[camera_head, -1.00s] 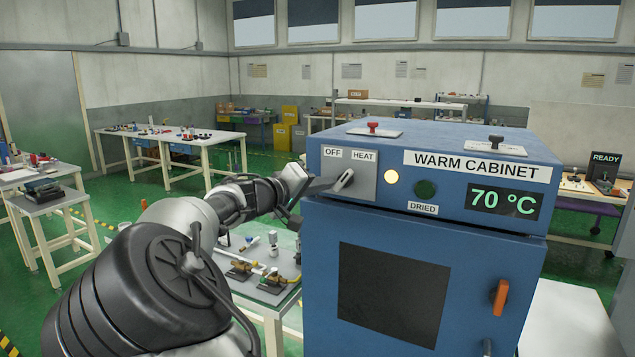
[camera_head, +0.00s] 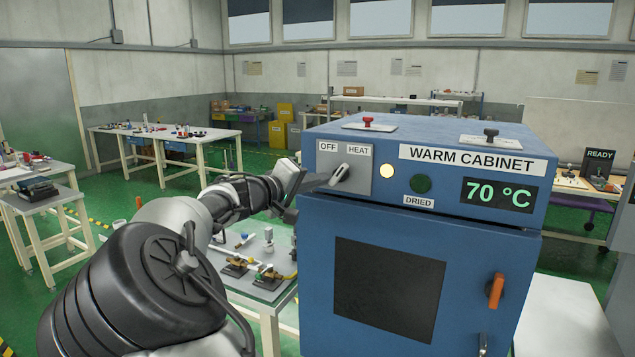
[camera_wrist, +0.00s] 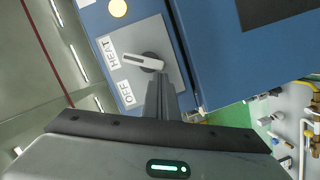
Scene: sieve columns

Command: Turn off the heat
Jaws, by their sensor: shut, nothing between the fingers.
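The blue warm cabinet (camera_head: 385,215) has a grey switch plate marked OFF on the left and HEAT on the right. The knob (camera_head: 341,173) on it has a pale lever that points up and right toward HEAT. In the wrist view the knob (camera_wrist: 145,62) has its lever toward the HEAT label. My gripper (camera_head: 318,182) is shut and empty, its tips close beside the knob from the left. In the wrist view my gripper (camera_wrist: 160,80) has its tips at the knob's hub; I cannot tell whether they touch.
A yellow lamp (camera_head: 387,173) glows beside the plate, and the DRIED lamp (camera_head: 420,184) is dark green. The display (camera_head: 498,195) reads 70 °C. The cabinet door has an orange handle (camera_head: 495,290). A low bench (camera_head: 262,295) with fittings stands below my arm.

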